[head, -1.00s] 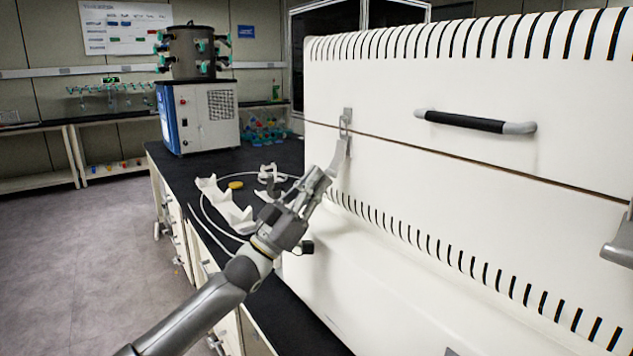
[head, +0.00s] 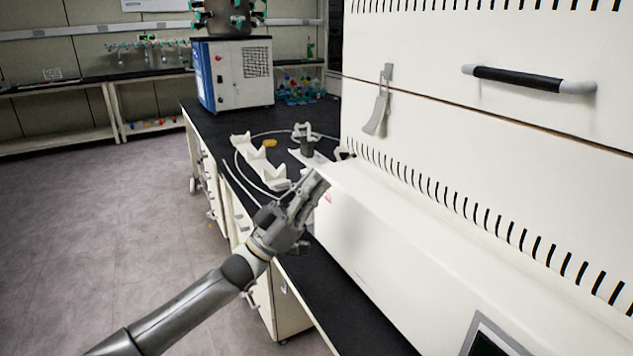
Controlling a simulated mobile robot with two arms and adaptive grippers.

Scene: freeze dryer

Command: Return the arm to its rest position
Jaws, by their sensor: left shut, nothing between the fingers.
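My left arm comes in from the lower left. Its gripper (head: 312,187) is shut and empty, in front of the white machine (head: 400,235) and over the edge of the black bench. The gripper is apart from the metal latch (head: 379,105), which hangs on the machine's front near the seam and stands slightly off its face. My right gripper is out of view.
The black bench top (head: 225,130) holds a white notched holder (head: 259,162), a yellow object (head: 269,143), a clamp-like piece (head: 304,138) and a pale looped tube. A black-gripped handle (head: 528,79) juts from the machine's upper part. Open floor (head: 100,230) lies to the left.

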